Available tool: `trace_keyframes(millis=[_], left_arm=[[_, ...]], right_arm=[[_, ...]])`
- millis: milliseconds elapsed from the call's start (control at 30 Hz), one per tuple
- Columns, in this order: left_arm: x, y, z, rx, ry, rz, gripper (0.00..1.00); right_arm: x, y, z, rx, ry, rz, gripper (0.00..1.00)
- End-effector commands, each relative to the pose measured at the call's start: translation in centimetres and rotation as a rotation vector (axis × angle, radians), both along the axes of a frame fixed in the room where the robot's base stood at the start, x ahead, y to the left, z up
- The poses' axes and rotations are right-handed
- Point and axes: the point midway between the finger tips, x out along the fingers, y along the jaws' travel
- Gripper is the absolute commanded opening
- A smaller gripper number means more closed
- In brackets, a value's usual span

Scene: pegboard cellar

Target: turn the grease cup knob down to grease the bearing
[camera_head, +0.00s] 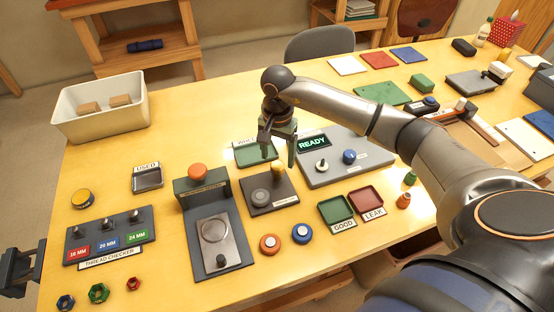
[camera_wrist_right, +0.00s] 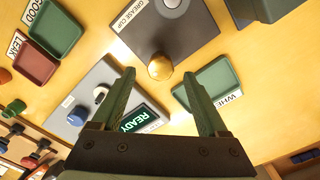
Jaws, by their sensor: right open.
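The grease cup station is a dark plate (camera_head: 285,190) with a brass-yellow knob (camera_head: 278,167) at its far edge and a grey round part (camera_head: 261,196) nearer the front. In the right wrist view the plate (camera_wrist_right: 185,38) carries a GREASE CUP label, and the rounded knob (camera_wrist_right: 160,66) stands clear. My right gripper (camera_head: 278,156) is open and empty above the knob. In the wrist view its fingertips (camera_wrist_right: 164,80) lie to either side of the knob's line; whether they reach its height I cannot tell. My left gripper (camera_head: 20,270) is at the left edge, its jaws unclear.
A grey panel with a READY display (camera_head: 313,143) stands right of the knob, and a green tray (camera_head: 256,153) lies behind it. A dark press-like fixture (camera_head: 202,187) stands left. Green GOOD (camera_head: 337,210) and red LEAK (camera_head: 366,200) trays lie front right.

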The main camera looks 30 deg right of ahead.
Motion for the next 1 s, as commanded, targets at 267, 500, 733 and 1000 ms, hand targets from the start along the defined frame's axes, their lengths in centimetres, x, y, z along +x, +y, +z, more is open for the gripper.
trace_keyframes(millis=[267, 500, 733, 1000], left_arm=[[0.0, 0.0, 0.5, 0.0, 0.001, 0.0, 1.0], [0.0, 0.0, 0.5, 0.0, 0.001, 0.0, 1.0], [0.0, 0.0, 0.5, -0.001, 0.001, 0.001, 1.0], [0.0, 0.0, 0.5, -0.001, 0.001, 0.001, 1.0]], right_arm=[[0.0, 0.0, -3.0, 0.001, 0.001, 0.0, 0.77], [0.0, 0.0, -3.3, 0.001, -0.001, 0.0, 0.77], [0.0, 0.0, -3.2, 0.001, -0.001, 0.0, 0.6], [0.0, 0.0, -3.2, 0.001, -0.001, 0.0, 0.29]])
